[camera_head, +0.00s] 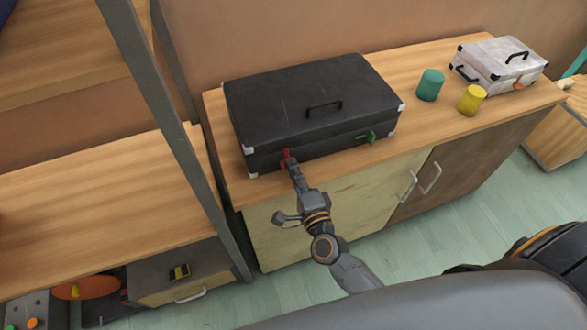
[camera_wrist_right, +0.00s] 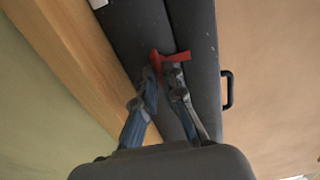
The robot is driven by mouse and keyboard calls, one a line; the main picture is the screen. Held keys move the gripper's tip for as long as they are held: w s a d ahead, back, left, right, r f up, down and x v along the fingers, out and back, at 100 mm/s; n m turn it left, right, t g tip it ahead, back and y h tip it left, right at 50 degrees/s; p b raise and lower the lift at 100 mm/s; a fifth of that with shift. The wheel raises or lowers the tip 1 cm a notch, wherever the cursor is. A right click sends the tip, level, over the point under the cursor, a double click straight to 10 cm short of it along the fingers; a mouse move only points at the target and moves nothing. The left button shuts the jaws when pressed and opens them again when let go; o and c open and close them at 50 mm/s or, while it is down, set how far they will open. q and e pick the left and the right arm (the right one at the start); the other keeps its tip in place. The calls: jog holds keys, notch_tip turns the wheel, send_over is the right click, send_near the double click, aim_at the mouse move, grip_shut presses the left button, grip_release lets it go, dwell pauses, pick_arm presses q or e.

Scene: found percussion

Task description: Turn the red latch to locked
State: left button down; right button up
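The red latch (camera_head: 286,156) is on the front of the black case (camera_head: 300,98), left of its middle. In the right wrist view the red latch (camera_wrist_right: 176,57) has an arm that reaches across the seam toward the lid side with the handle. My right gripper (camera_head: 292,168) is at the latch from the front. In the wrist view its two fingers (camera_wrist_right: 163,74) converge at the latch's base, with red between and just beyond the tips. The fingertips partly hide the latch. My left gripper is not in view.
A green latch (camera_head: 367,137) is on the case's front right. Green (camera_head: 430,85) and yellow (camera_head: 472,100) cylinders and a small white case (camera_head: 498,66) stand to the right on the wooden cabinet top (camera_head: 425,128). A grey shelf post (camera_head: 172,120) stands to the left.

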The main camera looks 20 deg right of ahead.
jog(key=o, duration=0.3)
jog(key=shift+s, duration=0.1)
jog(key=s, duration=1.2)
jog(key=shift+d, duration=0.25)
jog(key=shift+w, duration=0.1)
